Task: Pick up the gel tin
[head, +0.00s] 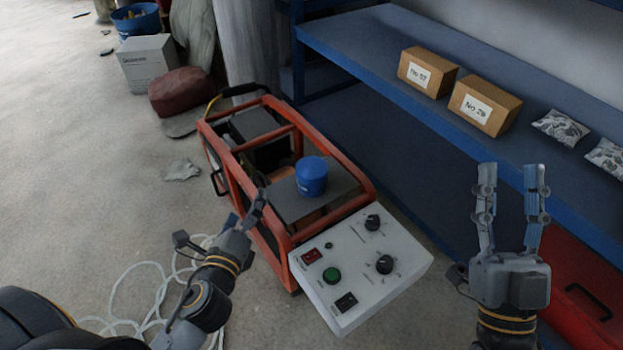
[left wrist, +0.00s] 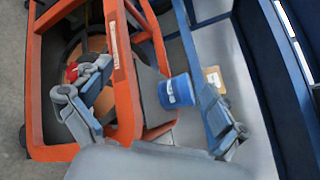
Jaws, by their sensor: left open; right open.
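The gel tin appears to be the blue cylinder (head: 311,176) standing upright on the dark flat top of the orange-framed machine (head: 373,189). In the left wrist view the blue tin (left wrist: 176,91) shows a small white label and lies in the gap between my open fingers, nearer the right one. My left gripper (head: 248,209) is open and empty at the machine's left side, to the left of and apart from the tin in the head view. My right gripper (head: 511,170) is open and empty at the right, far from the tin.
The machine's orange bars (left wrist: 122,75) stand close to my left fingers. A white control panel (head: 360,262) with knobs fronts the machine. A blue shelf (head: 385,50) behind holds two cartons (head: 428,73) and patterned packets (head: 561,127). A white hose lies on the floor at left.

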